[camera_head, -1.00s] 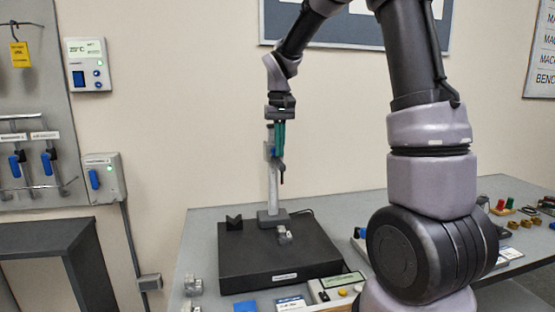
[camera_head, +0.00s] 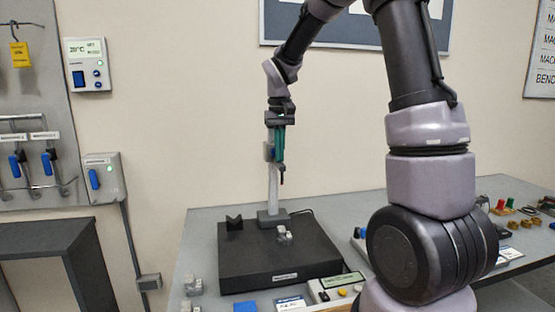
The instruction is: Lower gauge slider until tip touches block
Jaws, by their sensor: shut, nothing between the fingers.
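The height gauge (camera_head: 268,188) stands upright at the back of a black surface plate, on a grey foot. Its slider (camera_head: 268,151) is high on the column, and a thin dark tip (camera_head: 282,179) hangs from it on the right. A small grey metal block (camera_head: 284,236) lies on the plate below the tip, with a clear gap between them. My gripper (camera_head: 280,148), with green fingers, points down at the upper part of the gauge beside the slider. It is shut with nothing held; whether it touches the slider is too small to tell.
The black surface plate (camera_head: 250,262) also carries a dark V-block (camera_head: 234,222). Small metal blocks (camera_head: 193,287), a blue square (camera_head: 245,307) and a readout box (camera_head: 337,287) sit at the table's front. My arm covers part of the table's right side.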

